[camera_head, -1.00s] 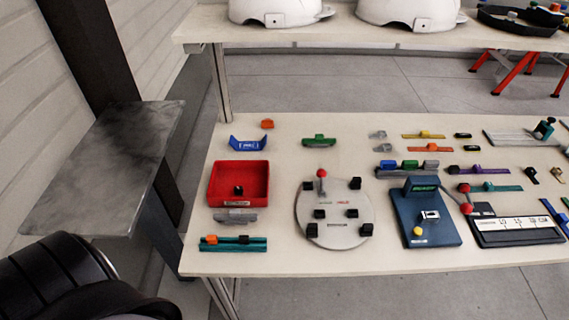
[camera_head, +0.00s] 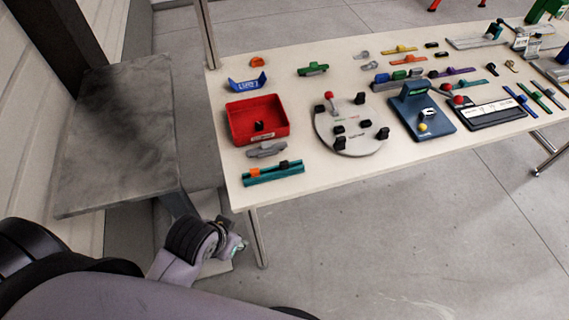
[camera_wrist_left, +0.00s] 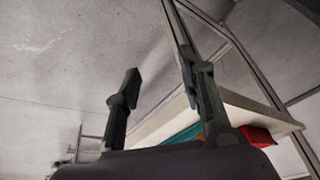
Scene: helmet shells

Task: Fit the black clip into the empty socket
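A black clip (camera_head: 260,126) sits inside the red tray (camera_head: 236,128) at the left of the table. Several similar black pieces, such as one at the back (camera_head: 359,98), stand on the round grey plate (camera_head: 352,122) to its right. I cannot tell which spot is the empty socket. My left gripper (camera_head: 238,246) is off the table, in front of and below its left front corner, well away from the tray. In the left wrist view its two fingers (camera_wrist_left: 158,70) are apart with nothing between them. My right gripper is not in view.
A teal rail (camera_head: 272,175) with an orange and a dark piece lies at the table's front left edge. A grey holder (camera_head: 266,150) lies behind it. A blue fixture (camera_head: 421,112) stands right of the plate. A grey metal shelf (camera_head: 115,140) is left of the table.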

